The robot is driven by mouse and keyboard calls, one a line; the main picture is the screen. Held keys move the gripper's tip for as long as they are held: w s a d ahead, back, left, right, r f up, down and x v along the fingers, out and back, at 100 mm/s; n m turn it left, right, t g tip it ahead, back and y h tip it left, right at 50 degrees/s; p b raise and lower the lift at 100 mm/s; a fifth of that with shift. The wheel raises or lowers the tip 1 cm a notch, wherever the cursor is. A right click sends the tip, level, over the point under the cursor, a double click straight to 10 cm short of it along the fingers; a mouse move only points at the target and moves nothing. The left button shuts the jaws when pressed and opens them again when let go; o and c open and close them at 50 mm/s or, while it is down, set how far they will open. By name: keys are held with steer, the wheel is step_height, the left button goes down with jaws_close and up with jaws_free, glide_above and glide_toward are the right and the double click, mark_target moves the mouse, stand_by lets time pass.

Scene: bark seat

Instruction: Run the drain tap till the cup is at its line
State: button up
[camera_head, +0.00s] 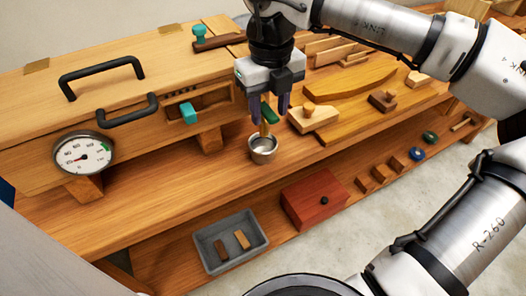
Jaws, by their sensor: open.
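A small metal cup (262,152) stands upright on the wooden bench, under the front of the wooden box. I cannot make out its line or the liquid level. The drain tap, with a green lever (269,114) and a brass-coloured spout, sits right above the cup. My gripper (269,112) points down at the tap, its dark purple fingers apart, one on each side of the green lever. I cannot tell whether they touch it. The gripper partly hides the tap, and no stream of water can be made out.
The wooden box (130,60) has black handles, a round dial gauge (84,153) and a teal slider knob (188,112). A wooden plane (313,117) and curved board lie right of the cup. A grey tray (231,258) and red box (314,200) sit on the lower shelf. The bench front is clear.

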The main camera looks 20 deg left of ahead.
steer(key=c, duration=0.9)
steer(key=shift+o, duration=0.3)
steer(key=n, duration=0.1)
steer(key=w+n, duration=0.1)
steer(key=n, duration=0.2)
steer(key=shift+w+d+r, duration=0.1)
steer(key=shift+w+d, duration=0.15)
steer(key=shift+w, duration=0.05)
steer(key=n, duration=0.1)
steer(key=w+n, duration=0.1)
steer(key=n, duration=0.1)
steer(key=w+n, duration=0.1)
steer(key=n, duration=0.1)
steer(key=shift+d+p, duration=0.15)
steer(key=shift+p, duration=0.25)
